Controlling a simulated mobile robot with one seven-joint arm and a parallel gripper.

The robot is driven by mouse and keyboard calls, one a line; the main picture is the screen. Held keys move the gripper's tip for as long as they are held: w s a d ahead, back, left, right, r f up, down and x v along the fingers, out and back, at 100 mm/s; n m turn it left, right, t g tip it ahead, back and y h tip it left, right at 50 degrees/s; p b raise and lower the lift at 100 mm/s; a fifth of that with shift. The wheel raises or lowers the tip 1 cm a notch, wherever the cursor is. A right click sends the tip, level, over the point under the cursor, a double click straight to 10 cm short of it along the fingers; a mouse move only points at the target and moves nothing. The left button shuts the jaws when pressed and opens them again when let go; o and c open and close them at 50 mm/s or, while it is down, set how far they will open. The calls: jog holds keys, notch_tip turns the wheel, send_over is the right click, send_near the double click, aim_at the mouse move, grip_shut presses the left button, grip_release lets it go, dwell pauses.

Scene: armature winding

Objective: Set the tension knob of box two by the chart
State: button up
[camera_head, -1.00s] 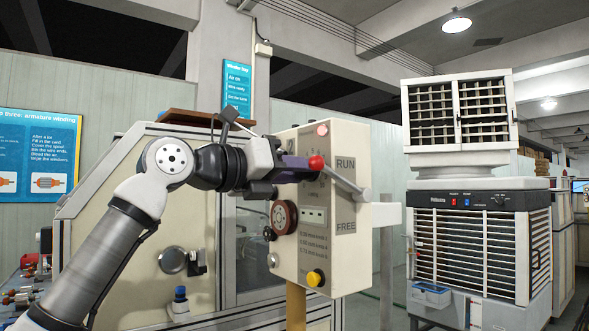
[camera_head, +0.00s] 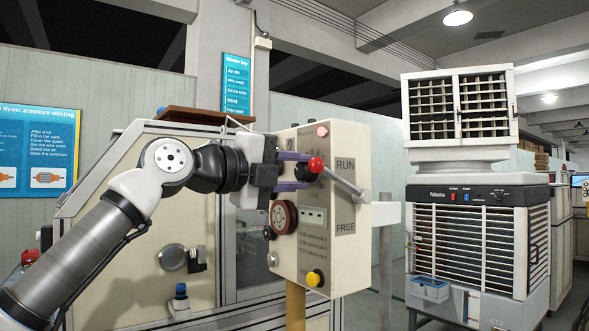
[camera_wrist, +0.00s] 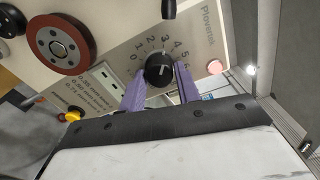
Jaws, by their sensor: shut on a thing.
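The cream control box (camera_head: 345,240) stands on a yellow post. Its black tension knob (camera_wrist: 158,70) shows in the wrist view on a dial with printed numbers from 0 upward. My gripper (camera_wrist: 160,80) is shut on the knob, one purple finger on each side. In the head view my gripper (camera_head: 300,171) is at the upper part of the box face, and the fingers partly hide the dial. A white mark shows on the knob, but I cannot tell exactly which number it meets. The printed wire chart (camera_head: 313,246) lists millimetre sizes and knob settings, too small to read surely.
A lever with a red ball (camera_head: 316,164) juts out close beside my fingers, between RUN and FREE labels. An air cooler (camera_head: 478,240) stands to the right.

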jog(key=n+p, duration=0.1)
jog(key=n, duration=0.4)
jog(key=shift+n, duration=0.4)
jog(key=shift+p, duration=0.3)
jog(key=o, duration=1)
jog(key=shift+c, duration=0.2)
jog(key=shift+a, duration=0.1)
jog(key=b+v, duration=0.3)
jog(key=v, duration=1)
jog(key=shift+s+a, duration=0.25)
jog(key=shift+s, duration=0.05)
